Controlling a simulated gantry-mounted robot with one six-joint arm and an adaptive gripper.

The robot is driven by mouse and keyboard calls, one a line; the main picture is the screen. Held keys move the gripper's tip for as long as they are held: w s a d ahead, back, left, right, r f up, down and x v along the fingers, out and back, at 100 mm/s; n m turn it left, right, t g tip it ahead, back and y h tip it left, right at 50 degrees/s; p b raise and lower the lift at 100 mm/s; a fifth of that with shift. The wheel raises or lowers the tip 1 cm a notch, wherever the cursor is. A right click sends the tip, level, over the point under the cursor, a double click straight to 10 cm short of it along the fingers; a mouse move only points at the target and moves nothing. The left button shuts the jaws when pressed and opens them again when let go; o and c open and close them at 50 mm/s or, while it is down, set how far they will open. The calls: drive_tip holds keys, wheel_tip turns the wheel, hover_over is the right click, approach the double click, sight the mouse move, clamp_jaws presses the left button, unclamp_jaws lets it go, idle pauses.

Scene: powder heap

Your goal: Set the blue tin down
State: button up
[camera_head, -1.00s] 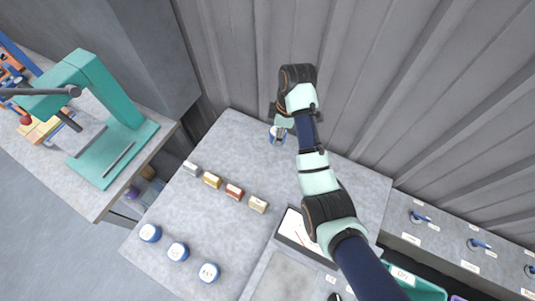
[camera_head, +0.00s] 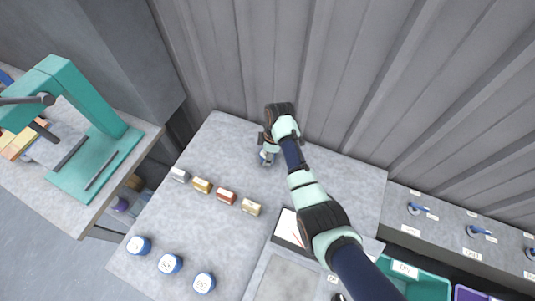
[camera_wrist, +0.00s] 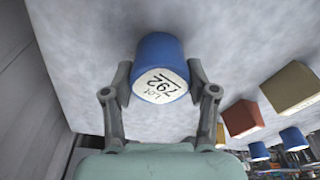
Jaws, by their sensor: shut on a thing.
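The blue tin (camera_wrist: 158,50) has a white lid marked "LOT 792" and sits between the two fingers of my gripper (camera_wrist: 160,88) in the wrist view. The fingers are shut on its sides. In the head view my gripper (camera_head: 268,150) is over the back part of the grey table (camera_head: 225,150), near the ribbed wall. The tin (camera_head: 267,159) shows there only in part beneath the gripper. I cannot tell whether its base touches the table.
A row of small blocks, including a red one (camera_head: 226,197) and a yellow one (camera_head: 202,185), lies in front of the gripper. Three other blue tins (camera_head: 170,263) stand at the front left. A framed white panel (camera_head: 290,228) lies beside my arm. Table around the held tin is clear.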

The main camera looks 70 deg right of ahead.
drive_tip(key=shift+f, duration=0.1)
drive_tip(key=o, duration=1.3)
drive_tip(key=r, duration=0.4)
drive_tip(key=s+r+p, duration=0.1)
drive_tip(key=r, duration=0.3)
drive_tip(key=r+p, duration=0.1)
drive_tip(key=r, duration=0.3)
drive_tip(key=shift+s+d+r, duration=0.1)
drive_tip(key=shift+s+d, duration=0.2)
drive_tip(key=shift+d, duration=0.05)
